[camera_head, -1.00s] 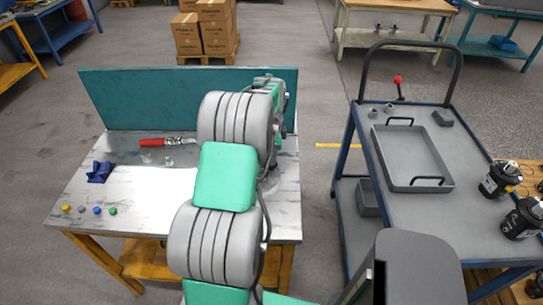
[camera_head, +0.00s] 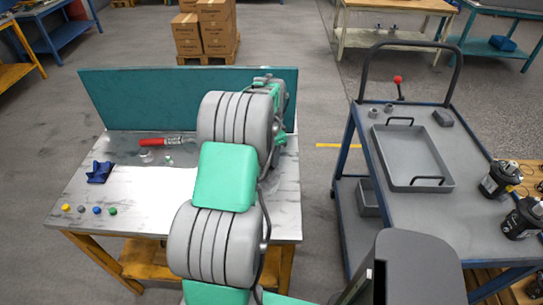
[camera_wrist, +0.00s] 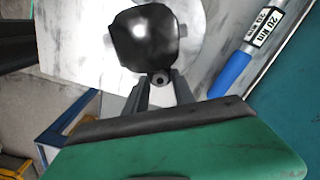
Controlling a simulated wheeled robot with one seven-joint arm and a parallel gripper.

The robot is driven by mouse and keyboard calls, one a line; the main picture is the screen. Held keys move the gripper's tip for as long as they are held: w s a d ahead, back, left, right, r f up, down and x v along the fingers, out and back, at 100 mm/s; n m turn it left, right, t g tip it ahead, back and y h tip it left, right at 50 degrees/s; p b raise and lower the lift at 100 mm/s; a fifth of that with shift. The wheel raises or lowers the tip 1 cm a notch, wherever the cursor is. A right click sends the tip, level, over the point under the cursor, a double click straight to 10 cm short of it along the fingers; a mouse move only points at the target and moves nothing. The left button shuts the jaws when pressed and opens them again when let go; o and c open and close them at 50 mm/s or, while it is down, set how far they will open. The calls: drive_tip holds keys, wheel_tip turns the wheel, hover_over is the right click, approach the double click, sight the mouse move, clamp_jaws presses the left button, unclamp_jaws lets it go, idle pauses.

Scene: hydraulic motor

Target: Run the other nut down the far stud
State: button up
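In the wrist view a dark, rounded, glossy part (camera_wrist: 146,36) sits over a pale round plate (camera_wrist: 98,45), with a small dark stub on its right side. Just below it is a small dark round piece with a hole (camera_wrist: 161,78); I cannot tell whether it is a nut or a stud end. My gripper (camera_wrist: 160,84) has one finger on each side of this piece. Whether the fingers touch it is unclear. In the head view my arm hides the gripper and the work. Neither the far stud nor the other nut can be made out clearly.
A blue-handled tool marked 20 Nm (camera_wrist: 232,72) lies right of the fingers. On the bench (camera_head: 135,205) are a red-handled tool (camera_head: 153,142), a blue cloth (camera_head: 100,172) and several coloured caps (camera_head: 97,210). A cart (camera_head: 475,208) with a grey tray (camera_head: 448,187) stands at right.

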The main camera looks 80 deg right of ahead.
drive_tip(key=n, duration=0.4)
drive_tip(key=shift+n, duration=0.4)
clamp_jaws()
drive_tip(key=m, duration=0.5)
drive_tip(key=shift+m, duration=0.4)
